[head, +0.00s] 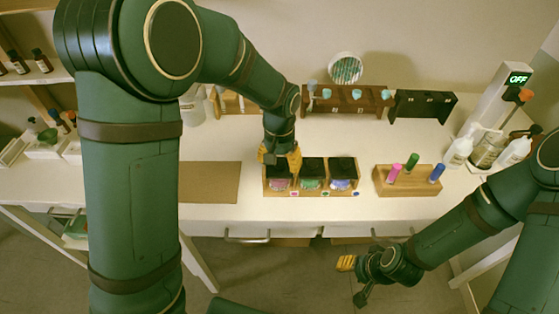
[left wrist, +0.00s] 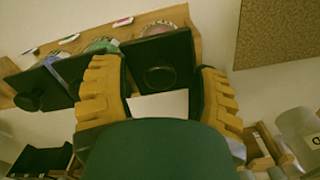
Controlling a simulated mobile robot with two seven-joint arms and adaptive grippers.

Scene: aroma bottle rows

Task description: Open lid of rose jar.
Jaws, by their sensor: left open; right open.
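The jar with pink contents (head: 279,184), which I take for the rose jar, stands at the left end of a wooden rack (head: 310,194). Its black lid (left wrist: 157,55) is on it, with a round knob in the left wrist view. My left gripper (head: 280,156) is over this jar, pointing down, and partly hides the lid. In the left wrist view its open yellow fingers (left wrist: 160,88) stand on either side of the lid; contact cannot be told. My right gripper (head: 353,280) is open and empty, in front of the table.
Jars with green (head: 311,183) and blue (head: 342,184) contents, both black-lidded, stand close on the right. A wooden block (head: 408,190) holds pink, green and blue sticks. A brown mat (head: 209,182) lies left. Racks (head: 345,101) stand behind.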

